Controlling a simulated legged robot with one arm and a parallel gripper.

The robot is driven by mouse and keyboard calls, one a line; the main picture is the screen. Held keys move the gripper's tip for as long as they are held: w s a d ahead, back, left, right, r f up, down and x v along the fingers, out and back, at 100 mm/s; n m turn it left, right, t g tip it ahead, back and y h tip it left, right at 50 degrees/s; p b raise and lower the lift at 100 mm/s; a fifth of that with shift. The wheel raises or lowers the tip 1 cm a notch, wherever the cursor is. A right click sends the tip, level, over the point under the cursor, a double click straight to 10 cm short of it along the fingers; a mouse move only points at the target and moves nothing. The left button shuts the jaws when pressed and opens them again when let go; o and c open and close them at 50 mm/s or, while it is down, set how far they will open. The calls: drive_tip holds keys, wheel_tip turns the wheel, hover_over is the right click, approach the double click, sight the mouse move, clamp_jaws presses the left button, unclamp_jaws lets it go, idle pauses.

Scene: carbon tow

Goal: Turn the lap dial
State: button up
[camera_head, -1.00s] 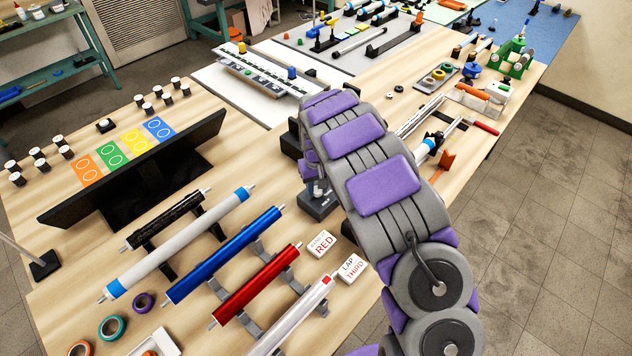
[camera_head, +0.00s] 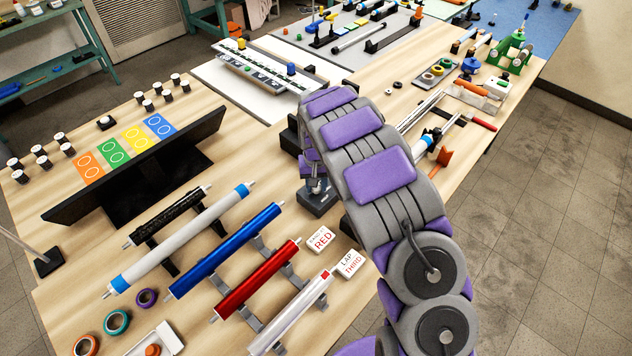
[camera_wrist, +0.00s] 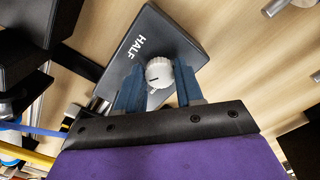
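The lap dial is a small white ribbed knob (camera_wrist: 159,73) with a dark pointer line, on a dark grey box (camera_wrist: 178,42) marked "HALF". In the wrist view my gripper (camera_wrist: 158,84) has its two blue fingers on either side of the knob. The fingers stand apart with the knob between their tips; I cannot tell whether they touch it. In the head view the dark box (camera_head: 318,203) stands on the table below the end of my arm.
Two cards, "RED" (camera_head: 321,239) and "LAP THIRD" (camera_head: 350,263), lie in front of the box. Blue (camera_head: 225,250), red (camera_head: 257,279) and other rollers rest on stands at the left. A black panel (camera_head: 135,165) stands behind them.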

drive_tip(key=shift+o, duration=1.4)
drive_tip(key=shift+r, duration=0.1)
drive_tip(key=shift+o, duration=0.5)
drive_tip(key=shift+a, duration=0.1)
wheel_tip(320, 180, up, 17)
drive_tip(key=p, duration=0.2)
drive_tip(key=shift+w, duration=0.15)
drive_tip(key=shift+r, duration=0.1)
